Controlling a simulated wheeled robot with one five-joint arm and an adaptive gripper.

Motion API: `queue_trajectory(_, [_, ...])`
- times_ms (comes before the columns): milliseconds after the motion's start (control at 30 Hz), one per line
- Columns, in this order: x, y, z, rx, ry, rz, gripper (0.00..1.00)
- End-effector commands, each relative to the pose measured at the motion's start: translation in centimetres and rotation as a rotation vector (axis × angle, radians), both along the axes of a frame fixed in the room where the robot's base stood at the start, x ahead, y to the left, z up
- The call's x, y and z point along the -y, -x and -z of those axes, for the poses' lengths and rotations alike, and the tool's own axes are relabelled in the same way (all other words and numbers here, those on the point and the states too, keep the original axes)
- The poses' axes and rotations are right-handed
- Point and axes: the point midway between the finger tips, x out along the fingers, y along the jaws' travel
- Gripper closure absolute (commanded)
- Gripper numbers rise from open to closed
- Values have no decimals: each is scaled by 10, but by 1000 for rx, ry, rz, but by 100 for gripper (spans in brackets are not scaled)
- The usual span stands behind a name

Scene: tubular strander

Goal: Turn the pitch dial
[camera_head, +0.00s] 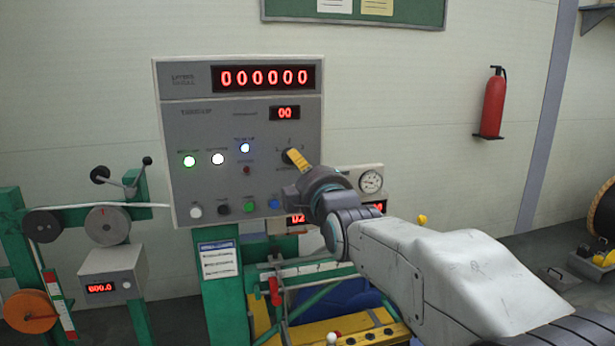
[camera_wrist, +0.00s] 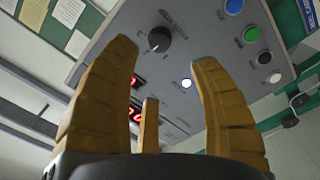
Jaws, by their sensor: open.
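A dark round dial (camera_head: 287,156) sits on the right of the grey control panel (camera_head: 185,125), below the small red display. Its lettering is too small to read, so I cannot confirm that it is the pitch dial. In the wrist view the dial (camera_wrist: 160,40) shows a small pale mark and stands beyond the fingertips, between the two large fingers. My gripper (camera_wrist: 165,56) is open, its yellow fingers apart and nothing between them. In the head view one yellow finger of my gripper (camera_head: 297,160) partly covers the dial. Contact cannot be told.
Push buttons (camera_head: 235,207) line the panel's bottom, left of my gripper. Lit lamps (camera_head: 218,159) are left of the dial. A round gauge (camera_head: 371,181) is right of my wrist. A machine with a red handle (camera_head: 274,291) stands below my arm.

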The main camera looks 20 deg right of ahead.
Motion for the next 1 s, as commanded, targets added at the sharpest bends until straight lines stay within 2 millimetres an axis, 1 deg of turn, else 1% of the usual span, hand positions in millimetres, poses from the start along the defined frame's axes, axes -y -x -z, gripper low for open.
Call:
queue_trajectory(100, [0, 9, 0, 0, 0, 0, 44])
queue_trajectory(233, [0, 14, 0, 1, 0, 0, 44])
queue_trajectory(667, [0, 15, 0, 0, -8, 0, 44])
queue_trajectory(800, [0, 15, 3, -13, -92, 1, 44])
queue_trajectory(867, [0, 15, 14, -58, -166, 5, 44])
queue_trajectory(933, [0, 17, 36, -150, -279, 22, 44])
queue_trajectory(967, [0, 20, 49, -201, -336, 35, 44])
queue_trajectory(1000, [0, 25, 70, -281, -409, 59, 44])
